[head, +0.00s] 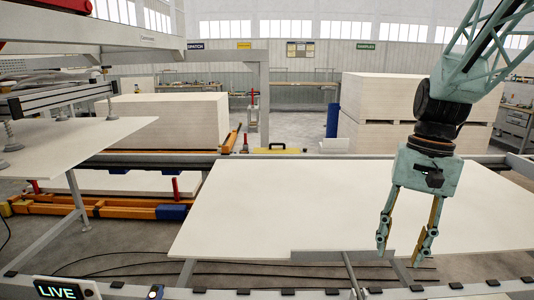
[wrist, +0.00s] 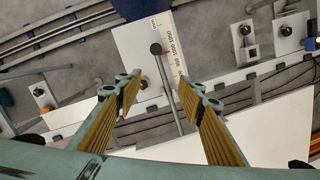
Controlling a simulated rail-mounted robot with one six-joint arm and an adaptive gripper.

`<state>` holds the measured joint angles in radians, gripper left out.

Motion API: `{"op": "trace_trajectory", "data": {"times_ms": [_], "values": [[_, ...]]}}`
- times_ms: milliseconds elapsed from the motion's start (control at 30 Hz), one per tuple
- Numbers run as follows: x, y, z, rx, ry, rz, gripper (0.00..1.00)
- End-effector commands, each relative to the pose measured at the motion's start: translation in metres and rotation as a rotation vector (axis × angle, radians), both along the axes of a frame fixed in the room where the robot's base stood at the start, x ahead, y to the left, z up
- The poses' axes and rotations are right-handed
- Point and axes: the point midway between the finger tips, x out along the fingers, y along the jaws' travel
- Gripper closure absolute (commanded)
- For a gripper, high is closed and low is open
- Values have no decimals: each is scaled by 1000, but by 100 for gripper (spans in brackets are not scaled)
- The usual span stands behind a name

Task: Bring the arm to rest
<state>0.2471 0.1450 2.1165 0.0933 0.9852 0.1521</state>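My gripper (head: 401,254) hangs at the right in the head view, with its fingers pointing down over the front part of a large pale board (head: 290,200). Its two fingers are spread apart with nothing held between them. The wrist view shows the same open gripper (wrist: 160,92) with yellowish ribbed pads. A grey rod with a dark round knob (wrist: 155,48) shows in the gap, apart from both pads. Beside it is a pale strip with a printed scale (wrist: 174,60).
A metal rail with a lit LIVE sign (head: 67,289) runs along the front. At left, suction cups (head: 8,135) hang near a pale sheet (head: 75,142). Stacked boards (head: 385,95) stand behind my arm, and another stack (head: 185,118) is at back left. The floor aisle between them looks clear.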

Motion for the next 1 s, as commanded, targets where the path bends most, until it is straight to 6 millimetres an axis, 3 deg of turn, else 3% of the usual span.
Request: {"op": "trace_trajectory", "data": {"times_ms": [500,1000], "values": [[-52,33,46,-39,-102,104,64],[-106,58,77,-74,-196,201,64]]}}
